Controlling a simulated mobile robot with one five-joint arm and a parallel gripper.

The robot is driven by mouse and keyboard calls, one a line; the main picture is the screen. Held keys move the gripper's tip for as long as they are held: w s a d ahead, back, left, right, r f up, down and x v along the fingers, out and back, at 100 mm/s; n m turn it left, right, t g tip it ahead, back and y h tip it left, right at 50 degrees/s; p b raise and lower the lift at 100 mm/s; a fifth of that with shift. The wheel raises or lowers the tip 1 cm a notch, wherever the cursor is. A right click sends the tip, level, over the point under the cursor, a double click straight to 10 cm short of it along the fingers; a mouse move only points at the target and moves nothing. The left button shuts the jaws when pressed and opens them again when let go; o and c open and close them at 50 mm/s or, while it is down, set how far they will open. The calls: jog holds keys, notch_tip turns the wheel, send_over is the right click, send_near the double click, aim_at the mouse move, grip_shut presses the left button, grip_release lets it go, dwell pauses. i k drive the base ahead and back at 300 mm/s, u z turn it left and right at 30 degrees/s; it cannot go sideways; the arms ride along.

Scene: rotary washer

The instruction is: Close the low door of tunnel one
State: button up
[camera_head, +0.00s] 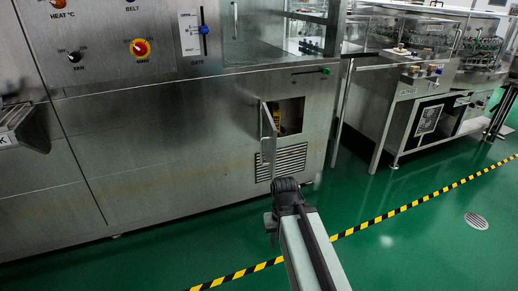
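The low door (267,136) is a small metal panel on the lower front of the steel machine. It stands open, swung outward at the left side of a square opening (291,113). A yellow item (277,118) shows inside the opening, partly hidden by the door. My gripper (287,186) is dark and sits at the end of my arm, below the door in the picture and in front of the machine. It appears apart from the door, though depth is hard to judge. Its fingers are not clear, and I see nothing held.
A vent grille (284,162) is below the opening. A green-tipped lever (325,70) is above it. Control knobs (141,47) are at upper left. Another machine (420,105) stands at right. The green floor (400,250) is clear, crossed by yellow-black tape (425,199).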

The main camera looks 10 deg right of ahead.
aim_at(268, 138)
jog(key=z, duration=0.15)
jog(key=i, duration=0.95)
jog(key=u, duration=1.85)
jog(key=k, duration=0.9)
jog(key=u, duration=0.4)
jog(key=i, duration=1)
